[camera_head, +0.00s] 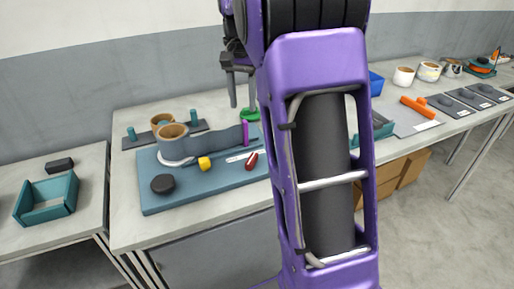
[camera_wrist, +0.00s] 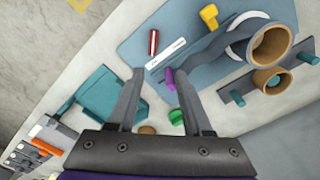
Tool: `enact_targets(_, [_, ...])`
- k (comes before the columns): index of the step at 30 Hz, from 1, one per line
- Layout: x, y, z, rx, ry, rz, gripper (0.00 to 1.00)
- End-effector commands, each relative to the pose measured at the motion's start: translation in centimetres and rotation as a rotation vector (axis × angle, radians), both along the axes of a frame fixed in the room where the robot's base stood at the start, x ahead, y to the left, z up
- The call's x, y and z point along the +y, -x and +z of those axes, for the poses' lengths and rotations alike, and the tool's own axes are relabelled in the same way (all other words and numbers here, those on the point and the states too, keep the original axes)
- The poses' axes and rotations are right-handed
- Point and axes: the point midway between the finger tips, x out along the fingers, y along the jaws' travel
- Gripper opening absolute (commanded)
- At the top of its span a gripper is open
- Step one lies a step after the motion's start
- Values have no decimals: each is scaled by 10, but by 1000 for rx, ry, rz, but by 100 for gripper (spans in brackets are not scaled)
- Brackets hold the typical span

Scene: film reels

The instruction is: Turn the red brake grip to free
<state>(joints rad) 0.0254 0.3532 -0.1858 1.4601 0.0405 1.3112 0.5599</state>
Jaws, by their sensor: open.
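The red brake grip (camera_head: 252,160) is a short bar on the blue-grey board (camera_head: 152,205), beside a white marked strip (camera_head: 238,156). It also shows in the wrist view (camera_wrist: 153,42), beyond my fingertips, next to the same strip. The strip's lettering is too small to read. My gripper (camera_head: 241,103) is open and empty above the back of the board. In the wrist view its two fingers (camera_wrist: 160,74) stand apart, with an upright purple piece (camera_wrist: 169,80) seen between them. My arm hides the right end of the board in the head view.
A green piece (camera_head: 250,115) is behind the purple one. A teal tray (camera_wrist: 104,95) lies beside the board. The table's front strip is clear.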

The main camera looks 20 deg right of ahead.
Motion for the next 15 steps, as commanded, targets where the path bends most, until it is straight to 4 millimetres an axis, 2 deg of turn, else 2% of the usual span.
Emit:
enact_targets(3, [-10, 7, -4, 13, -22, -16, 50])
enact_targets(8, [-13, 9, -10, 18, -31, -20, 50])
enact_targets(11, [-13, 9, -22, 21, -31, -19, 50])
enact_targets(15, [-13, 10, -48, 22, -30, -20, 50])
